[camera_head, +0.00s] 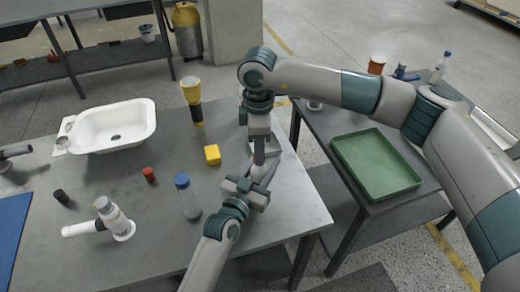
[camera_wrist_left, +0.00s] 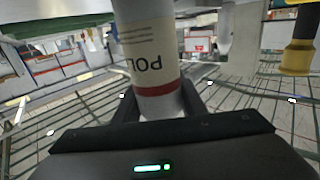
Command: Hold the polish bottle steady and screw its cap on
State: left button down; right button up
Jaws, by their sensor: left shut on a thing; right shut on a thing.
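The polish bottle (camera_wrist_left: 152,60) is a pale bottle with a cream label; its printed letters appear upside down in the left wrist view. My left gripper (camera_wrist_left: 158,108) is shut around it, one finger on each side. In the head view, my left gripper (camera_head: 250,187) is over the table's right part, and a pale sliver of the bottle (camera_head: 268,174) shows beside it. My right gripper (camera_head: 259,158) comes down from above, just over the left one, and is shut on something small. The cap is hidden there, so I cannot tell how it sits on the bottle.
A blue-capped bottle (camera_head: 188,198), a yellow block (camera_head: 212,155), a red cap (camera_head: 149,174) and a black cap (camera_head: 61,196) stand left of my grippers. A white basin (camera_head: 112,127) is farther left. A green tray (camera_head: 375,165) lies on the right table.

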jog(key=shift+s+a+m, duration=0.1)
jog(key=shift+a+m, duration=0.15)
jog(key=shift+m, duration=0.45)
jog(key=shift+d+r+m, duration=0.1)
jog(key=shift+d+m, duration=0.15)
jog(key=shift+m, duration=0.05)
jog(key=o, duration=1)
jog(key=shift+d, duration=0.1)
jog(key=shift+r, duration=2.2)
jog(key=shift+c, duration=0.4)
